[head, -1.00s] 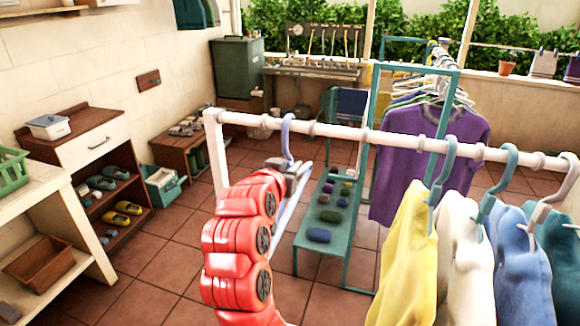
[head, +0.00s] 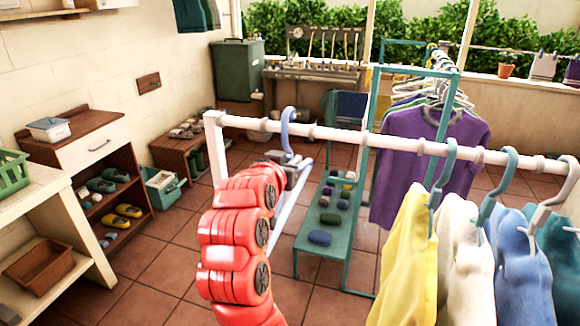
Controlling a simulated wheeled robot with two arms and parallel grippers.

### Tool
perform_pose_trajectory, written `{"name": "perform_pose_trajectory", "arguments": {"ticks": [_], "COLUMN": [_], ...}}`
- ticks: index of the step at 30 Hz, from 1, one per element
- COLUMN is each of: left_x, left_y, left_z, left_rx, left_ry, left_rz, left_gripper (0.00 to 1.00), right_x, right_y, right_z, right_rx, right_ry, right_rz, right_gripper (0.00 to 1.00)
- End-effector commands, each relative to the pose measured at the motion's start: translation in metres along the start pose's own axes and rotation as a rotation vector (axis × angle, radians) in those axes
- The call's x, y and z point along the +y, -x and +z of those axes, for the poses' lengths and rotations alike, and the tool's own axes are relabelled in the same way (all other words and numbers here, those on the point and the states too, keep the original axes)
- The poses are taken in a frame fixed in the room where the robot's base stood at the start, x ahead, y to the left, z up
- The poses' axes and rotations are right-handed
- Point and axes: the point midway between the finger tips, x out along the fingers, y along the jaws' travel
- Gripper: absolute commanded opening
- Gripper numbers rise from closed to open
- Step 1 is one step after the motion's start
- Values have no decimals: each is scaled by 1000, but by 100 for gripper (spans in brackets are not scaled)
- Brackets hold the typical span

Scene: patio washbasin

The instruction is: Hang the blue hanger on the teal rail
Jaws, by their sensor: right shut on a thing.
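The blue hanger (head: 283,208) is in my right gripper (head: 298,170), which is shut on it below its hook. Its hook overlaps the white front rail (head: 340,135) near that rail's left end; I cannot tell whether it still rests on the rail or is clear of it. The hanger's lower part is partly hidden behind my red arm. The teal rail (head: 420,71) is the top of a teal frame farther back, right of the gripper. Several hangers and a purple shirt (head: 425,160) hang there. My left gripper is not in view.
Yellow (head: 405,250), white (head: 462,255) and blue (head: 522,275) garments hang on the white rail at right. A teal bench (head: 315,262) with small items stands behind it. A shoe shelf (head: 128,165) is at left. Tiled floor is open between.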

Motion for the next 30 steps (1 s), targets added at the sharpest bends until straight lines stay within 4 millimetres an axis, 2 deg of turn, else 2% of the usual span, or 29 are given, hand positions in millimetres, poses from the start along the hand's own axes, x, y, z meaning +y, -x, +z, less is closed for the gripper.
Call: {"name": "perform_pose_trajectory", "arguments": {"ticks": [5,15,30], "left_x": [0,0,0], "left_y": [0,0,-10], "left_z": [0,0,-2], "left_rx": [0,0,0], "left_ry": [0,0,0], "left_rz": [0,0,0], "left_gripper": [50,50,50], "right_x": [0,0,-2], "right_y": [2,6,88], "right_z": [-8,-7,4], "right_rx": [-1,-1,0], "right_ry": [1,1,4], "right_rz": [0,-1,-3], "right_gripper": [0,0,0]}}
